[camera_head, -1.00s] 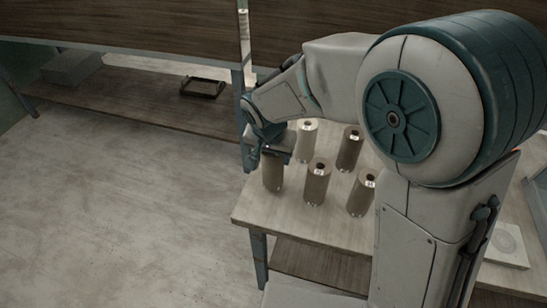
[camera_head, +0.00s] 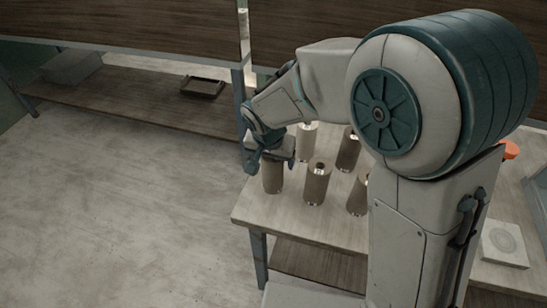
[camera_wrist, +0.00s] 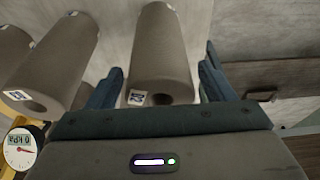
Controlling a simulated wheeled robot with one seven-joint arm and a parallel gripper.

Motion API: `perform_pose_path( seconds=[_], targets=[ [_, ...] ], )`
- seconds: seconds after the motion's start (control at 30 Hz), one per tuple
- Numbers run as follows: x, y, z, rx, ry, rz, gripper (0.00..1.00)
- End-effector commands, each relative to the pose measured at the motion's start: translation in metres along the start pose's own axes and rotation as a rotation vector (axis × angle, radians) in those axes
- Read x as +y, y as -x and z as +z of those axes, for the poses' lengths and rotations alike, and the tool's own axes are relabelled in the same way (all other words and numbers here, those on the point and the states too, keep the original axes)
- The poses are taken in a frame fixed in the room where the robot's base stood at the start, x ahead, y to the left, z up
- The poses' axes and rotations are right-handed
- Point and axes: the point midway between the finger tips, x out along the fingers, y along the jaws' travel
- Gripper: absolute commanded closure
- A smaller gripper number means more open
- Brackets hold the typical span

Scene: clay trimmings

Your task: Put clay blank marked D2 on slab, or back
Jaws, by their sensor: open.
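Several grey-brown clay cylinders with holed tops stand on the table (camera_head: 245,213). My gripper (camera_wrist: 160,62) is open. Its blue fingers are on either side of one cylinder (camera_wrist: 160,45), which carries a small label on its rim; the marking looks like D2 but is too small to be sure. In the head view this cylinder (camera_head: 272,178) stands at the table's left, under my gripper (camera_head: 272,155). A pale square slab with a round mark (camera_head: 504,243) lies at the right. Whether the fingers touch the cylinder is unclear.
Other cylinders stand close by at the front (camera_head: 317,183), back (camera_head: 307,140) and right (camera_head: 348,152). An orange item (camera_head: 511,150) shows behind my arm. A shelf with a dark tray (camera_head: 202,87) and a grey block (camera_head: 70,66) is at the back left.

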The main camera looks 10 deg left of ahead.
Motion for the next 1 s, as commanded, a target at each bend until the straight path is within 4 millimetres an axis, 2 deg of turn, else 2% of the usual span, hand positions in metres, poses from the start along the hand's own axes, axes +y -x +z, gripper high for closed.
perform_pose_path(
  seconds=[0.17,0.4,0.6,0.77,1.0],
  targets=[
    [-0.001,0.024,-0.001,0.004,-0.001,-0.004,0.24],
    [-0.001,0.077,-0.001,0.005,-0.001,-0.005,0.24],
    [0.0,0.109,-0.001,0.003,-0.001,-0.002,0.24],
    [0.0,0.12,-0.001,0.001,0.0,0.0,0.24],
    [0.006,0.122,-0.001,-0.001,0.0,0.001,0.24]
  ],
)
